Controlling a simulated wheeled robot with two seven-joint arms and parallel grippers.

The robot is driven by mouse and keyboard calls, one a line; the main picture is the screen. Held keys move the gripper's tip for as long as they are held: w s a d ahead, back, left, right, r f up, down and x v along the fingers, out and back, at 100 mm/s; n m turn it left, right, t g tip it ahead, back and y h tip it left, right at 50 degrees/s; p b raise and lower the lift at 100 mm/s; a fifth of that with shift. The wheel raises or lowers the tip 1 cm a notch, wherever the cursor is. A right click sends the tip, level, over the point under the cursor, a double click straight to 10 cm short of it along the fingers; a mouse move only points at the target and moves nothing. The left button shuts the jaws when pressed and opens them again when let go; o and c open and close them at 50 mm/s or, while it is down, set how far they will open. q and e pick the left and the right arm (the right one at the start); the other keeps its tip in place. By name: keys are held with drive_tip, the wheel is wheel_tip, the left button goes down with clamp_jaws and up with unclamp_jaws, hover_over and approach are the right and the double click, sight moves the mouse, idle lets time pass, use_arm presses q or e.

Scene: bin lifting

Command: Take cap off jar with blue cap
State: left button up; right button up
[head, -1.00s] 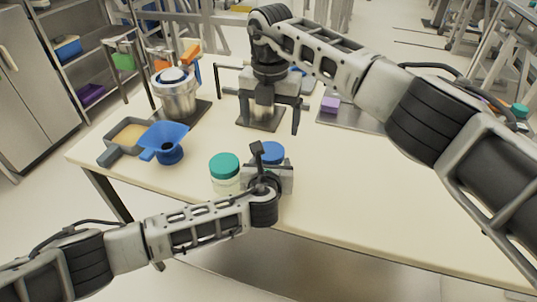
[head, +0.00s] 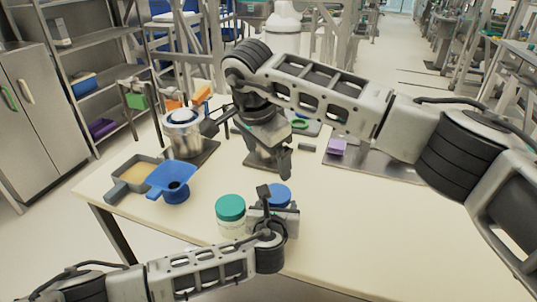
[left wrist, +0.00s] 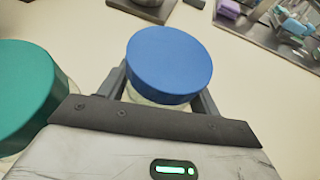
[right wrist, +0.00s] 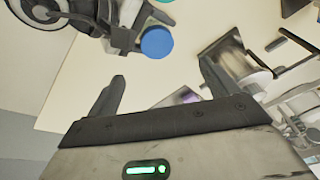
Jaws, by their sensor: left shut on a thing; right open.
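The jar with the blue cap (head: 278,194) stands on the table, cap on. Its blue cap (left wrist: 170,62) also shows from above in the left wrist view, with a bit of the pale jar (left wrist: 150,98) below it. My left gripper (head: 272,220) is shut on this jar, fingers on both sides below the cap. My right gripper (head: 268,160) is open and empty above the table, behind the jar in the head view. In the right wrist view, the blue cap (right wrist: 157,42) lies beyond the open fingers, apart from them.
A jar with a teal cap (head: 230,207) stands close left of the held jar. A blue funnel (head: 172,180), a grey tray (head: 128,182) and a metal pot (head: 184,135) are further left. A purple block (head: 337,147) is behind right. The table's right front is clear.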

sight(277, 192)
drive_tip(key=w+f+n, duration=0.1)
drive_tip(key=f, duration=0.3)
drive_tip(key=d+f+n, duration=0.1)
drive_tip(key=f, duration=0.3)
drive_tip(key=w+d+f+n, duration=0.1)
drive_tip(key=f+n, duration=0.1)
drive_tip(key=f, duration=0.2)
drive_tip(key=shift+w, duration=0.3)
drive_tip(key=c, duration=1.2)
drive_tip(key=shift+r, duration=0.3)
drive_tip(key=shift+r, duration=0.85)
